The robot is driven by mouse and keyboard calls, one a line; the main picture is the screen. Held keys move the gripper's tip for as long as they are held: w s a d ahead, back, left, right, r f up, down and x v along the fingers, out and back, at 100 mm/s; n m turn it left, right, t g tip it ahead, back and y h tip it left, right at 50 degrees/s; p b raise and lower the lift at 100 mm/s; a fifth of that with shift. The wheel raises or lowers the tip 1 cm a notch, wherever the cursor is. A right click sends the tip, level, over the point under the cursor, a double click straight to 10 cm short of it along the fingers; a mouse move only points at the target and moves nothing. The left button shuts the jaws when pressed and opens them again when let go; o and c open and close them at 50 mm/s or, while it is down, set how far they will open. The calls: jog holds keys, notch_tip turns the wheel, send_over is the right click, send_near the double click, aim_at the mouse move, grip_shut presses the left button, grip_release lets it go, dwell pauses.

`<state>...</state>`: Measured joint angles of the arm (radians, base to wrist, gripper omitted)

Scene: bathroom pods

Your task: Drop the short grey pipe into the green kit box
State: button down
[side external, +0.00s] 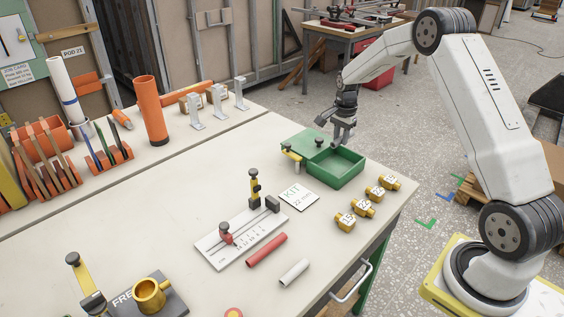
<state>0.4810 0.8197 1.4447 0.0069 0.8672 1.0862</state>
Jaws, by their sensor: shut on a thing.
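My gripper (343,140) hangs pointing down above the green kit box (352,180), over the back of its open compartment. Its jaws are shut on a small grey piece that looks like the short grey pipe; it blends with the grey fingers, so its outline and ends are hard to tell. The open compartment looks empty where I can see its floor. A flat green part with a yellow and black clamp adjoins it on the left. A separate pale grey pipe (294,271) lies on the bench near the front edge.
A red pipe (266,251) lies beside a white measuring plate (240,238) with upright stops. A KIT card (298,195) and several brass fittings (363,208) sit in front of the box. A brass cup (149,296) stands front left. Orange racks and tubes line the back.

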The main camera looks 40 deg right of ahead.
jog(key=shift+f, duration=0.25)
jog(key=shift+c, duration=2)
grip_release()
jog(key=shift+r, duration=3.9)
